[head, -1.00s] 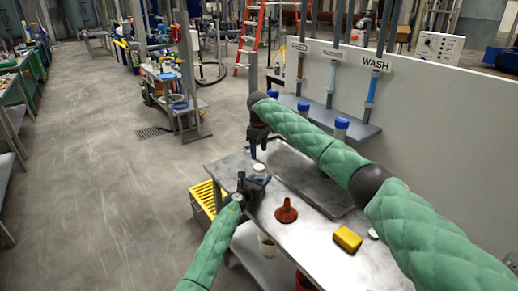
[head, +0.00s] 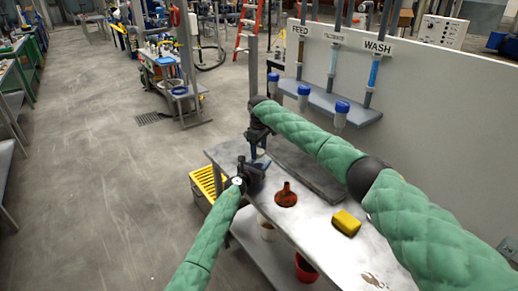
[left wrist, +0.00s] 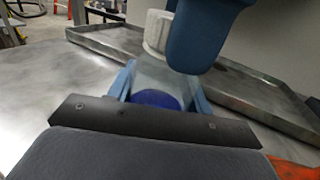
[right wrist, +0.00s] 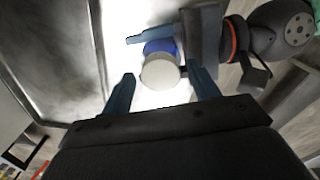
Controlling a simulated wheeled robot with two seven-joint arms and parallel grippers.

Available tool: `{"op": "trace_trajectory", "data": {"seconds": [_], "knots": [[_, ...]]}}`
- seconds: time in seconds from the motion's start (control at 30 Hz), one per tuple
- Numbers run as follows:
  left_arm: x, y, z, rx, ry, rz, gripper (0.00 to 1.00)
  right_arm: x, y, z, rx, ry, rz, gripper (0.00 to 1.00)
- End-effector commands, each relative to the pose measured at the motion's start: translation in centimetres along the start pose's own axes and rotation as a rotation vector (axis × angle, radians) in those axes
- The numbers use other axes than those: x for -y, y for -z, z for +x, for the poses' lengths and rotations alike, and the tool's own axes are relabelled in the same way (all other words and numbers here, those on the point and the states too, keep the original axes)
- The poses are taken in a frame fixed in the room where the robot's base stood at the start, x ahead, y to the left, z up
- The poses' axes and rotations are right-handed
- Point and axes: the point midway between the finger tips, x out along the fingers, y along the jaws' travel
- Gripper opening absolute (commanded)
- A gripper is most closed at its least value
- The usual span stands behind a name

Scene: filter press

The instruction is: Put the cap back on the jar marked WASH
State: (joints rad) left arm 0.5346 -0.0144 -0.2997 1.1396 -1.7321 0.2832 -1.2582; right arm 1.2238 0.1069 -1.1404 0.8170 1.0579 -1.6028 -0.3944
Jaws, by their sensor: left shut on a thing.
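My left gripper (head: 256,172) is shut on a small round thing with a dark blue part (left wrist: 155,99), above the bench (head: 222,150). The WASH sign (head: 377,47) hangs on the panel.
Three blue-topped vessels (head: 341,107) stand along the shelf (head: 325,100) below the signs. A red funnel (head: 286,195) and a yellow block (head: 346,222) are on the bench, beside a shallow metal tray (left wrist: 105,42). A red container (head: 305,268) is below.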

Motion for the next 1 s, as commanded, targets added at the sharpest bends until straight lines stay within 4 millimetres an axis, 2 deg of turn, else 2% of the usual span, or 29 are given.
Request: {"op": "trace_trajectory", "data": {"seconds": [0.03,0.23,0.47,0.5,0.6,0.63,1.0], "knots": [[0.0,0.04,-0.01,-0.001,0.0,0.0,0.0,0.01,0.01,0.0,0.0,0.0,0.0,0.53],[0.0,0.04,-0.01,0.0,0.0,0.0,0.0,-0.01,0.0,-0.02,0.0,0.0,0.0,0.13],[0.0,0.04,-0.01,0.0,0.0,0.0,0.0,-0.03,-0.01,-0.03,0.0,-0.001,0.0,0.13],[0.0,0.05,-0.02,0.0,0.0,0.0,0.0,-0.03,-0.01,-0.03,0.0,-0.001,0.0,0.42],[0.0,0.05,-0.02,-0.001,0.0,0.0,0.0,-0.03,-0.01,-0.04,0.0,-0.001,0.0,0.61],[0.0,0.05,-0.02,-0.001,0.0,0.0,0.0,-0.03,-0.01,-0.04,0.0,0.0,0.0,0.65],[-0.01,0.04,-0.02,-0.001,0.0,0.0,0.0,-0.02,0.02,-0.5,-0.001,0.0,0.0,0.65]]}}
